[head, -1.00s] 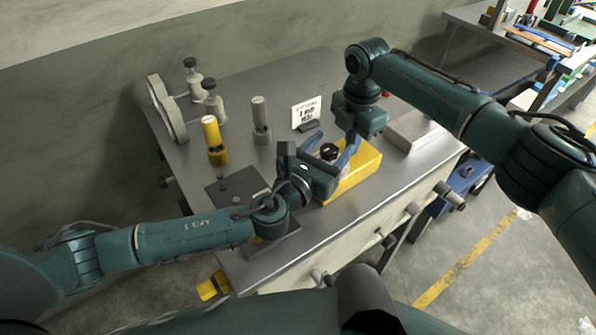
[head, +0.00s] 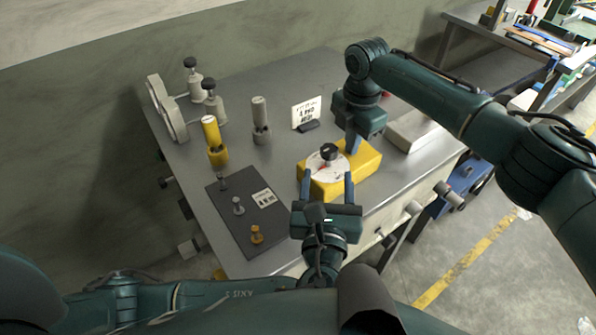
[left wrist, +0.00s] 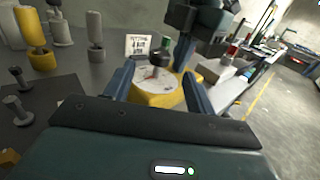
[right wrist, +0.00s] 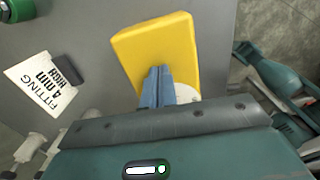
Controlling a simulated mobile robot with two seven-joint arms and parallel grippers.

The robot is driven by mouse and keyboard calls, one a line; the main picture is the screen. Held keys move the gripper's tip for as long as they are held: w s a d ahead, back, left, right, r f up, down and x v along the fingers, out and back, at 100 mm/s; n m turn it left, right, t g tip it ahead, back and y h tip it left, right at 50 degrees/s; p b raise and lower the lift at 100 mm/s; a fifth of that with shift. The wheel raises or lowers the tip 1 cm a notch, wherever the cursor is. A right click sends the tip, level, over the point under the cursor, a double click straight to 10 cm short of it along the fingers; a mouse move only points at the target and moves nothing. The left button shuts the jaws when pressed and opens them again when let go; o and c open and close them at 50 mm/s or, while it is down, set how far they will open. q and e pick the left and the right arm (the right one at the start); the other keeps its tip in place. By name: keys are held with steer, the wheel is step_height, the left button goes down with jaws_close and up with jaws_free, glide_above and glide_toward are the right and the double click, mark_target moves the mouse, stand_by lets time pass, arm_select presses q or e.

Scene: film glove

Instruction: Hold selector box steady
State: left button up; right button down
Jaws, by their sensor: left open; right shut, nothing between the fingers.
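The selector box (head: 357,168) is yellow, with a white dial (head: 322,169) and a black knob (head: 328,152) on top, and sits on the grey bench. My left gripper (head: 327,178) is open at the near end of the box. In the left wrist view the box (left wrist: 160,98) shows between its spread fingers; I cannot tell whether they touch it. My right gripper (head: 353,146) is shut and empty, its fingertips over the top of the box beside the dial. In the right wrist view its closed fingers (right wrist: 158,75) hide part of the box (right wrist: 152,42) and dial.
A "FITTING 4 MM HIGH" card (head: 306,112) stands behind the box. A dark plate (head: 250,225) with small pegs lies left of my left gripper. A yellow cylinder (head: 212,135) and a grey cylinder (head: 260,115) stand further back. A grey block (head: 415,132) lies to the right.

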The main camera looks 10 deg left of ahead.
steer(key=shift+s+d+f, duration=0.1)
steer(key=shift+f, duration=0.2)
arm_select(q)
step_height(320, 180, up, 4)
steer(key=s+d+m+g+h, duration=0.1)
steer(key=s+d+m+h, duration=0.15)
steer(key=h, duration=0.25)
steer(key=a+m+g, duration=0.2)
steer(key=a+g, duration=0.2)
steer(key=a, duration=0.3)
steer(key=shift+s+r+h, duration=0.3)
steer(key=shift+r, duration=0.15)
steer(key=shift+a, duration=0.1)
arm_select(e)
steer(key=shift+w+r, duration=0.2)
steer(key=shift+r, duration=0.85)
arm_select(q)
steer(key=shift+w, duration=0.1)
arm_select(e)
steer(key=shift+r, duration=1.6)
